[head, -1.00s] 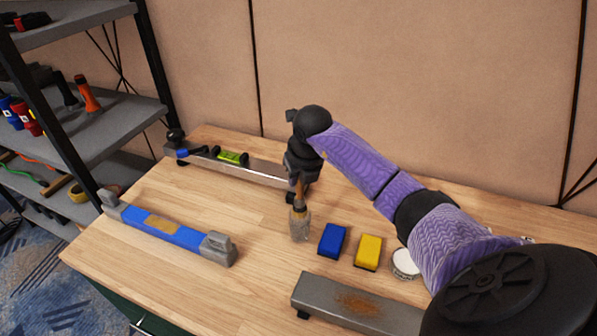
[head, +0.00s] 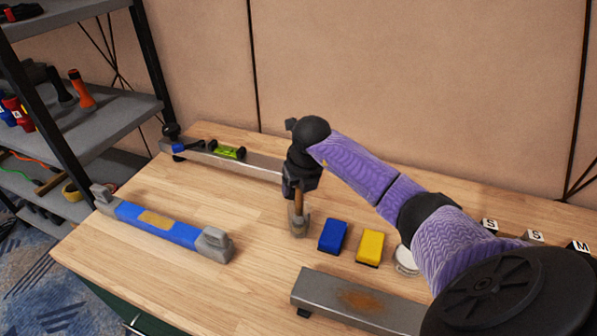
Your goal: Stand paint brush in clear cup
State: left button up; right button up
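My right gripper (head: 298,192) points down over the table and appears shut on the paint brush, whose brown handle (head: 298,203) hangs upright below the fingers. The small clear cup (head: 300,227) stands on the table directly beneath, and the lower part of the brush shows at the cup. I cannot tell whether the bristles touch the cup's bottom. The fingertips are dark and small, so their exact grip is hard to see. My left gripper is not in view.
A blue block (head: 333,236), a yellow block (head: 370,247) and a round white-topped tin (head: 406,260) stand right of the cup. A rusty metal bar (head: 335,297) lies in front, a blue bar (head: 180,233) at left, and a metal rail (head: 255,164) behind. Table between them is clear.

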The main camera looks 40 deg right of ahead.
jog(key=p+v, duration=0.2)
jog(key=v, duration=0.8)
jog(key=shift+p, duration=0.3)
